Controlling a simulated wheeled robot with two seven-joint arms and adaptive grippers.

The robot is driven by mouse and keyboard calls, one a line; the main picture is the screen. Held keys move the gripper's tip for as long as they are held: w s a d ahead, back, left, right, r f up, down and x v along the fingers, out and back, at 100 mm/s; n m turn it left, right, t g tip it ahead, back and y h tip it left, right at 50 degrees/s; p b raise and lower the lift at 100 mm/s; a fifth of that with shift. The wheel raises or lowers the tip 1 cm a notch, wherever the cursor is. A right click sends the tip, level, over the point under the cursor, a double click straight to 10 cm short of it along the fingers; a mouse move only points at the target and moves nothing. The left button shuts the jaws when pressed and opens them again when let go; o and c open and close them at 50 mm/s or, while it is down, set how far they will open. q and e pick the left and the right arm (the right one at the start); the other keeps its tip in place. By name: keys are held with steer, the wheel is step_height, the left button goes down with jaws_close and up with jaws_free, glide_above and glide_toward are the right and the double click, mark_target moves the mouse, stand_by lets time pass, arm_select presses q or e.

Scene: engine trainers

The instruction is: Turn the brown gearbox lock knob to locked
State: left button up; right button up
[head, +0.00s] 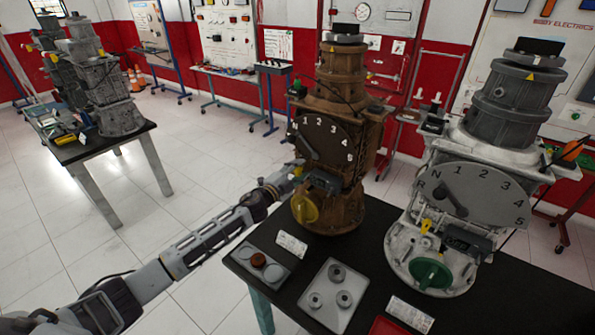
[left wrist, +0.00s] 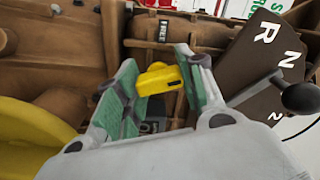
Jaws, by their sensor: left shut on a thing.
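The brown gearbox (head: 345,70) stands upright on the dark table, with a numbered dial plate (head: 322,145) on its front. In the left wrist view, its small yellow lock knob (left wrist: 158,78) lies between the green-padded fingers of my left gripper (left wrist: 152,84), which is shut on it. The knob's long side lies roughly sideways in that view. A small dark label (left wrist: 162,31) is above it and another (left wrist: 150,127) is below, partly covered; I cannot read them surely. In the head view my left gripper (head: 287,180) reaches the gearbox's left side. My right gripper is not seen.
A yellow round handle (head: 304,208) sits low on the brown gearbox, close to my gripper. A black-knobbed lever (left wrist: 298,95) is to the right. A grey gearbox (head: 470,150) stands to the right. Trays with round parts (head: 330,312) lie in front.

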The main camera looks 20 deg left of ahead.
arm_select(q)
steer(key=shift+d+f+m, duration=0.1)
steer(key=shift+m, duration=2.2)
steer(key=o, duration=0.7)
steer(key=shift+o, duration=0.2)
steer(key=v, duration=1.2)
